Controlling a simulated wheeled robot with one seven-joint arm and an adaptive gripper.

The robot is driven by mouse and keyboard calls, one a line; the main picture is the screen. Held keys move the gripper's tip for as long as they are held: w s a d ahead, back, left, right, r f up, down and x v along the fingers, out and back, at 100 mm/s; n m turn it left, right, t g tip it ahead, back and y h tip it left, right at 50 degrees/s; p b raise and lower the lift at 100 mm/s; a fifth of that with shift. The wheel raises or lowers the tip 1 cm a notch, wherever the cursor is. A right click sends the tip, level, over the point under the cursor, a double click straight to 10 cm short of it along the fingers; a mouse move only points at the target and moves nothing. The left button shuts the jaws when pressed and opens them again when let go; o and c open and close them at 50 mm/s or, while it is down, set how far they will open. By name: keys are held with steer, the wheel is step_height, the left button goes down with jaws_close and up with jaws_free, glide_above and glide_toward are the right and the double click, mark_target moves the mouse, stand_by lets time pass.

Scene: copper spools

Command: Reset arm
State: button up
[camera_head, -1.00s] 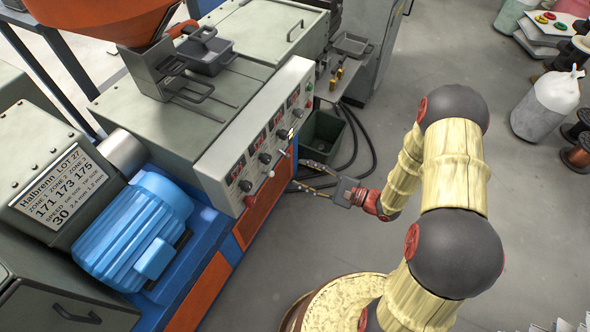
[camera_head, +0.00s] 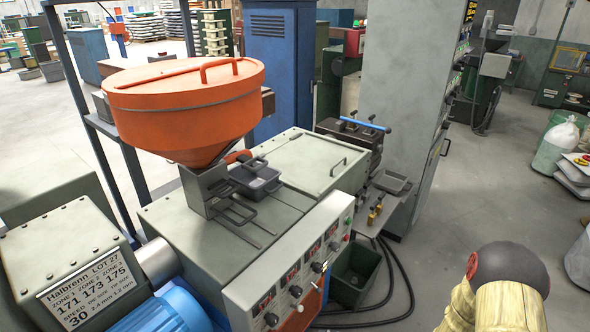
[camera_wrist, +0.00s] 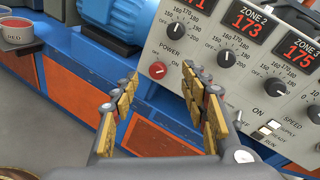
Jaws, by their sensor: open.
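My gripper (camera_wrist: 158,108) shows in the wrist view with its two brass-padded fingers spread apart and nothing between them. It hangs in front of the machine's control panel (camera_wrist: 245,65), below and left of the red power knob and the zone dials. In the head view my gripper is out of frame; only part of my arm shows at the lower right. The same panel (camera_head: 290,275) is at the bottom middle there, on the grey extruder machine.
An orange hopper (camera_head: 185,100) tops the machine. A dark green bin (camera_head: 355,275) and black hoses lie on the floor beside it. A tall grey cabinet (camera_head: 405,110) stands behind. Open floor lies right of the machine.

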steer(key=s+d+r+n+g+h, duration=0.3)
steer(key=s+r+n+g+h, duration=0.1)
steer(key=s+n, duration=0.15)
steer(key=s+d+r+n+g+h, duration=0.3)
steer(key=s+r+n+g+h, duration=0.15)
steer(key=s, duration=0.25)
steer(key=d+r+n+t+h, duration=0.4)
steer(key=d+r+h, duration=0.15)
steer(key=r, duration=0.45)
step_height(320, 180, up, 13)
steer(key=a+n+t+h, duration=0.1)
steer(key=n+t, duration=0.2)
steer(key=t, duration=0.1)
steer(key=shift+a+t, duration=0.35)
stand_by(0.8)
